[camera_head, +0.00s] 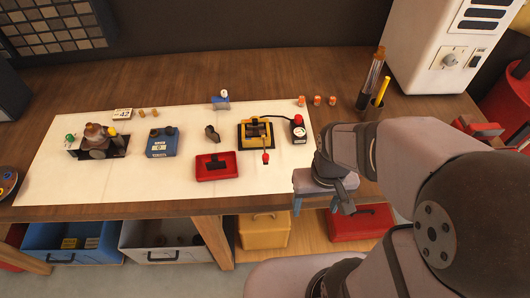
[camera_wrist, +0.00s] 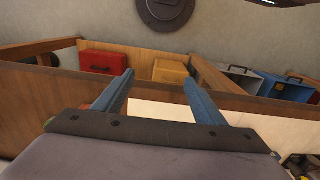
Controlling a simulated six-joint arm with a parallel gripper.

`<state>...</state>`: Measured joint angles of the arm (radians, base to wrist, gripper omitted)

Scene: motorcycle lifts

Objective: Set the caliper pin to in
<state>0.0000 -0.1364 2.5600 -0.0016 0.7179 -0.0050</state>
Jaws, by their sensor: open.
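On the white mat (camera_head: 105,185) stands a yellow and black device (camera_head: 256,135) with a rod and a red tip (camera_head: 265,158) sticking out at its front. I cannot tell for sure which part is the caliper pin, or its position.
A red tray (camera_head: 216,167) lies in front of the yellow device. A small dark unit with a red top (camera_head: 298,129) stands at its right. Bins, including a yellow one (camera_head: 265,232), sit below the tabletop.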

